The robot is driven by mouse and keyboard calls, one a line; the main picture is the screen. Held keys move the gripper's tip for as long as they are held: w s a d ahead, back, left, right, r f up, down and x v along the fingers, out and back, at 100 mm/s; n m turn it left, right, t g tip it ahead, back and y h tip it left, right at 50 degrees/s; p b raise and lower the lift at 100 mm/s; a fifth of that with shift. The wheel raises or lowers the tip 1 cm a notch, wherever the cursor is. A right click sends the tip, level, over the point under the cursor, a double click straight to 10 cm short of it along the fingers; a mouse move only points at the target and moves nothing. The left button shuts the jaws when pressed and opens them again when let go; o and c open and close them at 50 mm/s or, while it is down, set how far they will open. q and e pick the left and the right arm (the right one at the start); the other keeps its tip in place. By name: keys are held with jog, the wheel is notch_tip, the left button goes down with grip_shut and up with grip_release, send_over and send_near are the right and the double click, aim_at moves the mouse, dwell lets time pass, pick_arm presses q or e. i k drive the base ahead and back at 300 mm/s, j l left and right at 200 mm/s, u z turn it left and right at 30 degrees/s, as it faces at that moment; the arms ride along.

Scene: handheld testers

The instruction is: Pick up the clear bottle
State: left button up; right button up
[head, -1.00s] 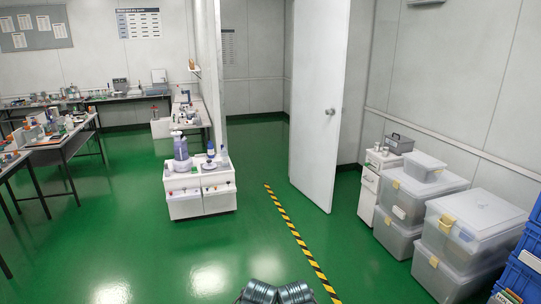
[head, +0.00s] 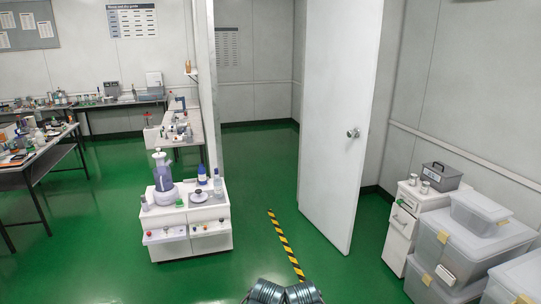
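A white cabinet or cart (head: 190,222) stands on the floor left of centre, with several items on top. A small pale, clear-looking bottle (head: 218,184) stands upright near its right back corner, beside a dark blue bottle (head: 202,175) with a light cap. At this size I cannot be sure that the pale one is the clear bottle. A purple-grey jug-like device (head: 163,180) stands at the left of the cart top. Two ribbed metal parts of mine show at the bottom edge; neither gripper is in view.
An open white door (head: 340,120) stands right of centre. Yellow-black floor tape (head: 286,245) runs toward me. Lidded plastic boxes (head: 450,230) and a white drawer unit (head: 402,225) line the right wall. Workbenches (head: 38,160) stand at left. Green floor before the cart is clear.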

aim_at(218, 181)
jog(key=i, duration=1.9)
jog(key=i+l+u, duration=0.15)
jog(key=i+u, duration=0.25)
jog(key=i, duration=0.2)
jog(key=i+l+u, duration=0.3)
jog(key=i+u, duration=0.15)
jog(key=i, duration=0.15)
jog(key=i+l+u, duration=0.4)
jog(key=i+l, duration=0.15)
